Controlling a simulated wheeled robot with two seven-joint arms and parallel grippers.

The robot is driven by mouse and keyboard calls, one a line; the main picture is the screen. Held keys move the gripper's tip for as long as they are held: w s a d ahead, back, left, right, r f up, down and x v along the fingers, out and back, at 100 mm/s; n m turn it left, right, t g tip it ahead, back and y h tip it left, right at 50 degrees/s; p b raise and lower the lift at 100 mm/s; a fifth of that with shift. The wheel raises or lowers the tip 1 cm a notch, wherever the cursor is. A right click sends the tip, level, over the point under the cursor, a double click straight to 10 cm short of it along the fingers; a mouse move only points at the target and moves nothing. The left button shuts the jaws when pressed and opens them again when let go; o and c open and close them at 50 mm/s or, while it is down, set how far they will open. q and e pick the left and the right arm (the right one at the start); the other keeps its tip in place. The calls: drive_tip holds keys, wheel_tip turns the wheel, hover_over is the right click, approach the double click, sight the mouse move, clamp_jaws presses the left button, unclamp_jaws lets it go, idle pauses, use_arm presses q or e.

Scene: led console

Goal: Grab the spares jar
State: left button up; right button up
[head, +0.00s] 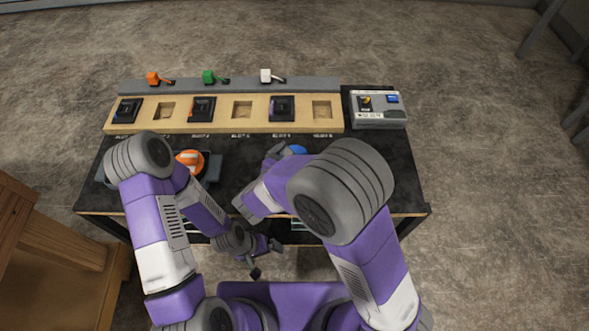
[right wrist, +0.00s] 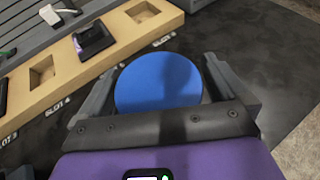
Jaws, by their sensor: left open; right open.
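A round blue-topped object, which looks like a lidded jar (right wrist: 158,82), stands on the black table; a bit of its blue top shows in the head view (head: 298,149). My right gripper (right wrist: 160,92) is open, with one finger on each side of the blue top; I cannot tell whether either finger touches it. My arm hides most of it in the head view. A second round thing with an orange top (head: 190,159) sits at the left, partly behind my left arm. No label tells which is the spares jar. My left gripper (head: 265,260) is open and empty, in front of the table edge.
A wooden slot board (head: 222,127) with several slots, some holding dark modules, runs along the back. Orange, green and white levers (head: 266,76) stand behind it. A grey console box (head: 378,110) is at the right. The table's right front (head: 402,185) is clear.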

drive_tip(key=c, duration=1.1)
